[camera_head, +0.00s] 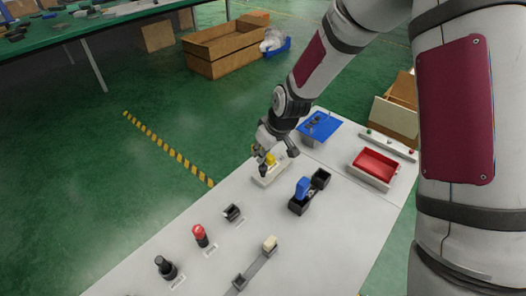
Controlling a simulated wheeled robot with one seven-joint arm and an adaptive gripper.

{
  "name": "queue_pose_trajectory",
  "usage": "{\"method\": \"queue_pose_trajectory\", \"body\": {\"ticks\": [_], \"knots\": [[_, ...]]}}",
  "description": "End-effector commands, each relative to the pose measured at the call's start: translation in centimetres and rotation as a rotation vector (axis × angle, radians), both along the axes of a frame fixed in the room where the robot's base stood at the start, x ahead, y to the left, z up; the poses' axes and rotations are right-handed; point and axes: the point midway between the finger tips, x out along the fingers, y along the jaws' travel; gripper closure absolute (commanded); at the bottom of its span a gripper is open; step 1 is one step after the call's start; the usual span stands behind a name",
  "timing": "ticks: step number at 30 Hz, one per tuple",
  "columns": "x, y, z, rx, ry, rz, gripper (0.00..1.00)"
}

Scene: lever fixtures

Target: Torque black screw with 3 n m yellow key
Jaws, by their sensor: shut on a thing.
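My gripper (266,150) is shut on the yellow key (270,158), near the far left edge of the white table. The key is small in view and partly hidden by the fingers. A dark tip (263,170) shows just below it; I cannot tell whether this is the key's lower end or the black screw. Below it is a pale block (270,178) on the table. I cannot tell whether the key touches the screw.
A black fixture with a blue lever (302,188) stands to the right. A red-topped tool (199,233), a black tool (165,267) and a black holder (232,212) line the left side. A red bin (376,166) and blue plate (320,126) sit farther back.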

Motion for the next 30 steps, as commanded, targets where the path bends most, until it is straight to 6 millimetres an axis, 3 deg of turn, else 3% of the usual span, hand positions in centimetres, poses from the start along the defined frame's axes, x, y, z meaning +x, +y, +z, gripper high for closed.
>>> {"method": "queue_pose_trajectory", "body": {"ticks": [14, 30], "knots": [[0.0, 0.0, -0.1, 0.0, 0.0, 0.0, 1.0], [0.0, 0.0, -1.5, -0.001, 0.001, 0.0, 1.0]]}}
